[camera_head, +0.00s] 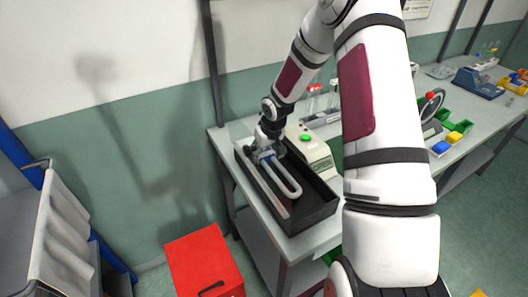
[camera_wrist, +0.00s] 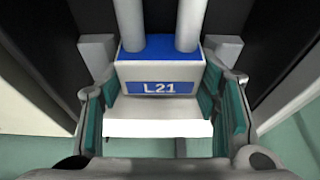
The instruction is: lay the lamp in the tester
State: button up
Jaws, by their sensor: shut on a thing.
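The lamp (camera_head: 287,181) is a white U-shaped tube with a blue collar and a white base. In the wrist view its base (camera_wrist: 158,88) carries a blue label reading "L21", and two tubes run away from it. My gripper (camera_head: 266,150) is shut on the base; in the wrist view its teal pads (camera_wrist: 162,112) press on both sides. The lamp is over or inside a long black open box (camera_head: 311,216); whether it touches the floor of the box I cannot tell. A beige unit (camera_head: 316,160) with a green button adjoins the box, seemingly the tester.
A long pale strip (camera_head: 263,183) runs along the left inside of the black box. Glassware in a rack (camera_head: 318,113) stands behind. A red bin (camera_head: 205,262) is on the floor in front. Yellow and blue blocks (camera_head: 447,142) lie further right on the bench.

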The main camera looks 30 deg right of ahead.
jog(key=shift+w+r, duration=0.2)
jog(key=shift+w, duration=0.2)
jog(key=o, duration=1.3)
jog(key=shift+o, duration=0.2)
jog(key=shift+w+a, duration=0.1)
jog(key=shift+r, duration=0.3)
jog(key=s+v, duration=0.1)
jog(key=v, duration=1)
